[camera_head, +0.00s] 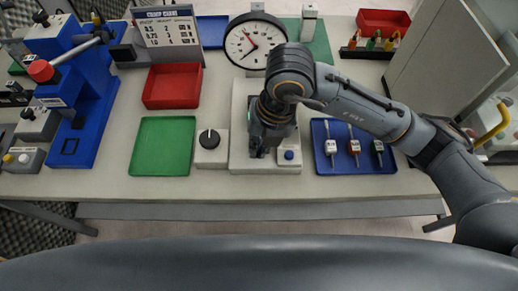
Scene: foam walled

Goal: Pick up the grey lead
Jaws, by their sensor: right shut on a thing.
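My right gripper (262,149) points down over the pale test stand (239,160), in front of the round dial gauge (255,44). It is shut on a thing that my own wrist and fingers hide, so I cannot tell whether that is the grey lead. I cannot pick out a lead that is surely grey. My left gripper is out of view.
A black knob box (210,151) stands left of the stand, and a blue button (289,155) is at its front right. A green tray (161,147) and a red bin (172,86) lie left. A grey panel (444,58) rises at the right. The front table strip is clear.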

